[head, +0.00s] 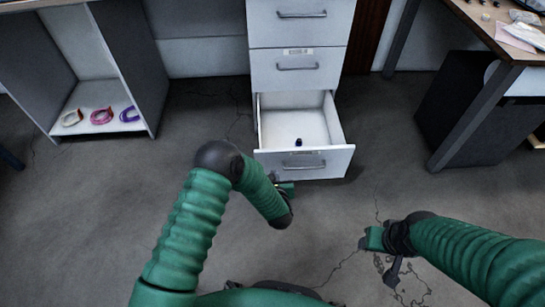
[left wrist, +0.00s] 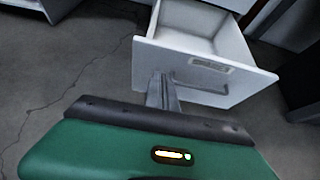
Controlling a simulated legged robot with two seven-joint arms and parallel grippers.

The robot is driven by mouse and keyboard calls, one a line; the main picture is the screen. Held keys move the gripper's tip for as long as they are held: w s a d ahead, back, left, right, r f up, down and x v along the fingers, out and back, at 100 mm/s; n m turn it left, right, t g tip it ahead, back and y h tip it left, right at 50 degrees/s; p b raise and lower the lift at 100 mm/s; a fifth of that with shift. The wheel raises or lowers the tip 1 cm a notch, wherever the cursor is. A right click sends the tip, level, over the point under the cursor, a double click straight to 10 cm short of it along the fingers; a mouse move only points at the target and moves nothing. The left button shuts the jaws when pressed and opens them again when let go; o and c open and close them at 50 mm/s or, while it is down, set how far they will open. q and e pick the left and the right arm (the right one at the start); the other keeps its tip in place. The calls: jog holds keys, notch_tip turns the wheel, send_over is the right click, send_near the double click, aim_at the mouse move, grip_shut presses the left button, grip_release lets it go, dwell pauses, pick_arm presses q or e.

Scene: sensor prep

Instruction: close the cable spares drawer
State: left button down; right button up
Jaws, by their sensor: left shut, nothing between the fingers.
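The bottom drawer (head: 325,165) of the white cabinet stands pulled out, with a bar handle and a small label on its front; the label is too small to read. A small dark object (head: 298,142) lies inside it. In the left wrist view the drawer front (left wrist: 145,65) is just beyond my fingers. My left gripper (head: 287,187) is shut and empty, low at the left part of the drawer front. Its fingers (left wrist: 163,90) overlap the front near the handle's left end; I cannot tell if they touch. My right gripper (head: 366,240) is apart from the drawer, its fingers unclear.
Two upper drawers (head: 298,70) of the cabinet are shut. An open shelf (head: 75,127) with several coloured cable loops stands at the left. A desk (head: 490,30) with small items and a dark box (head: 455,120) are at the right. The cracked floor before the drawer is clear.

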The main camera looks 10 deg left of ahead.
pick_arm(q)
jog(key=b, duration=0.5)
send_near(272, 153)
notch_tip(272, 153, down, 4)
jog(key=w, duration=0.2)
jog(key=shift+w+a+b, duration=0.3)
jog(key=shift+w+b, duration=0.05)
jog(key=shift+w, duration=0.2)
jog(key=shift+w+a+b, duration=0.3)
jog(key=shift+w+b, duration=0.05)
jog(key=shift+w, duration=0.25)
jog(key=shift+w+a+r, duration=0.15)
jog(key=shift+w+r, duration=0.15)
jog(key=shift+w, duration=0.25)
